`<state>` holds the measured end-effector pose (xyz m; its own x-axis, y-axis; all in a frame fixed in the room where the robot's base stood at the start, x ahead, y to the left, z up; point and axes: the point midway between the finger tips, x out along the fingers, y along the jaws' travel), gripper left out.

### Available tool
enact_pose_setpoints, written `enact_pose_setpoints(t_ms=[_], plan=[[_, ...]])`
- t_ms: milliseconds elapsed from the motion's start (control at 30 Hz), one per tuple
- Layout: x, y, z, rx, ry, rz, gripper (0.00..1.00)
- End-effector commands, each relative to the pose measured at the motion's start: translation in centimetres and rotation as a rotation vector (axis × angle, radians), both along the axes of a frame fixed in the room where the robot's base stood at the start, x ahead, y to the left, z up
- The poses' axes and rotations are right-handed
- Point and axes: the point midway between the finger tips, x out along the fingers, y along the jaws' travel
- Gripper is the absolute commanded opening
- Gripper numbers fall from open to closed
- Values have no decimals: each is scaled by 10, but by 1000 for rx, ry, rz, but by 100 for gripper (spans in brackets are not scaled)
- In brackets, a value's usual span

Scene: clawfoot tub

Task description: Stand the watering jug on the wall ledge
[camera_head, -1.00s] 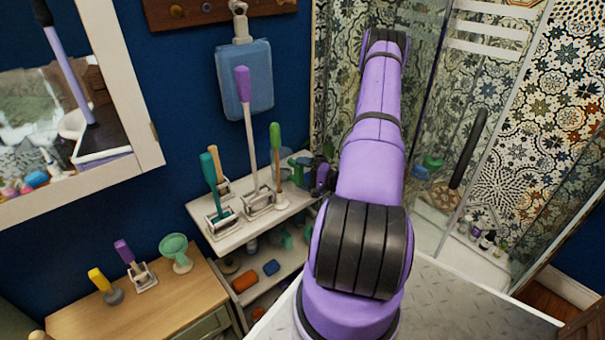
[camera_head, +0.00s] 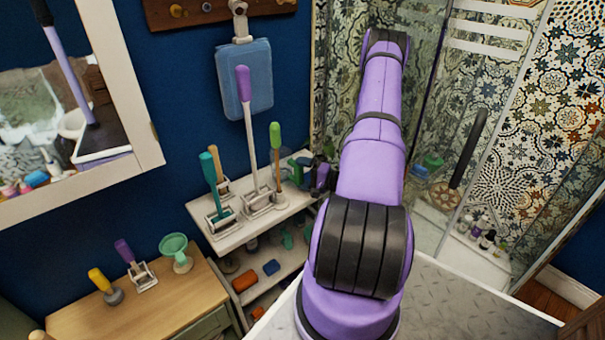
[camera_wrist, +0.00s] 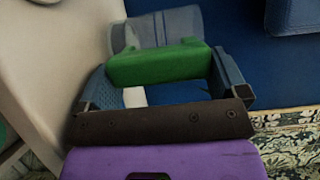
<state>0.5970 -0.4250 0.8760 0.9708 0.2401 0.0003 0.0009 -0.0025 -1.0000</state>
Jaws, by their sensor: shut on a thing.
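My gripper (camera_wrist: 165,78) is shut on the green part of the watering jug (camera_wrist: 160,64), with one blue-grey finger at each side. The jug's see-through grey-blue body (camera_wrist: 160,28) lies beyond the green part in the wrist view. In the head view the jug's green part (camera_head: 297,173) shows small beside my gripper (camera_head: 321,175), at the right end of a white wall ledge (camera_head: 235,235). Much of my gripper is hidden by my arm there. I cannot tell whether the jug touches the ledge.
Brushes in holders, including a teal one (camera_head: 209,180) and a tall purple-handled one (camera_head: 248,120), stand on the ledge. Lower shelves hold small items. A wooden cabinet (camera_head: 150,295) stands front left. A glass shower screen (camera_head: 425,110) is on the right.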

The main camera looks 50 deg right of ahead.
Motion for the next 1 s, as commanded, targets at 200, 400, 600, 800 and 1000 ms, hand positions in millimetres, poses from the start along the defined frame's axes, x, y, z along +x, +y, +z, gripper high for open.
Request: enact_pose_setpoints(t_ms=[200, 400, 600, 800, 1000], plan=[[0, 0, -2, 0, -1, 0, 35], [0, 0, -4, 0, -1, 0, 35], [0, 0, -7, 0, -1, 0, 35], [0, 0, -9, 0, -1, 0, 35], [0, 0, -10, 0, -1, 0, 35]])
